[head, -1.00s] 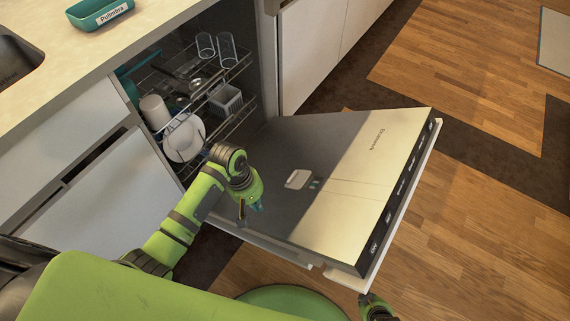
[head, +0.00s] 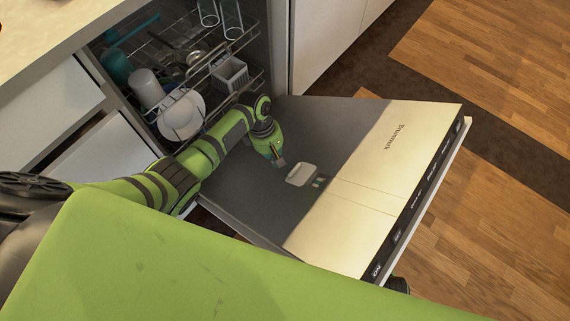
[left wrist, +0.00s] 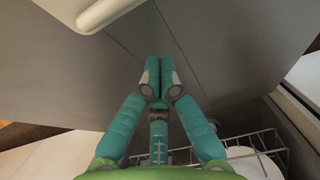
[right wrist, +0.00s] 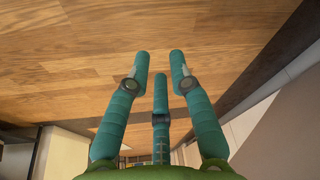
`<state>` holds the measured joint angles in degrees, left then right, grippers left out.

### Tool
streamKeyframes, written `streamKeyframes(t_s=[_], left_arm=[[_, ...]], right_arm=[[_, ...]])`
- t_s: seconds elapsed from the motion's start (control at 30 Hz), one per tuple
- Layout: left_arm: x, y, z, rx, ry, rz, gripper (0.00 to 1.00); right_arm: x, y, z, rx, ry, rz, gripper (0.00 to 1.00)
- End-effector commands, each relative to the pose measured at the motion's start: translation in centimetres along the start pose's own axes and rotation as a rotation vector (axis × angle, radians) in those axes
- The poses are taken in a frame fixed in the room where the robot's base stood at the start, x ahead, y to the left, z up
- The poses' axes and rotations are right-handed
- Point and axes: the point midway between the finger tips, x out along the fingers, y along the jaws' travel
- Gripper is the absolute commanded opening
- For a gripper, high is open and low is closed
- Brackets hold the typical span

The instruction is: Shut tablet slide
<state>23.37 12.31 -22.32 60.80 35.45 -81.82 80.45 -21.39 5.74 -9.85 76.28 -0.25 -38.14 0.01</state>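The dishwasher door (head: 360,190) is folded down open. On its inner face is a pale, rounded tablet slide cover (head: 301,174); small whitish-green details (head: 320,182) show just right of it. The cover also shows at the top left of the left wrist view (left wrist: 103,12). My left gripper (head: 279,161) is over the door's inner face, just left of the cover and apart from it. Its fingertips (left wrist: 160,68) are together with nothing between them. My right gripper (right wrist: 160,65) has its fingers apart and empty, over the wooden floor. Only a bit of it shows in the head view, below the door's edge.
The wire rack (head: 215,75) inside the dishwasher holds glasses, a white plate (head: 181,113), a white cup (head: 146,88) and a grey basket (head: 230,74), close behind my left arm. White cabinet fronts stand either side. Wooden floor (head: 490,220) is open at right.

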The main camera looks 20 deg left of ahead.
Motion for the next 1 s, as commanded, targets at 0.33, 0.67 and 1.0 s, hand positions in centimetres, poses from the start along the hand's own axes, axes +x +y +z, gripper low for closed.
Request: streamKeyframes(t_s=[0.33,0.67,1.0], left_arm=[[-0.7,0.0,3.5,0.002,0.001,0.001,0.00],[-0.7,0.0,3.8,0.001,0.001,0.000,0.00],[-1.6,0.0,5.3,0.000,-0.003,-0.001,0.00]], right_arm=[[0.1,0.1,-0.1,-0.003,0.016,0.001,0.22],[0.2,0.1,-0.1,-0.003,0.020,0.001,0.22],[0.4,0.7,-0.6,-0.015,0.081,0.009,0.22]])
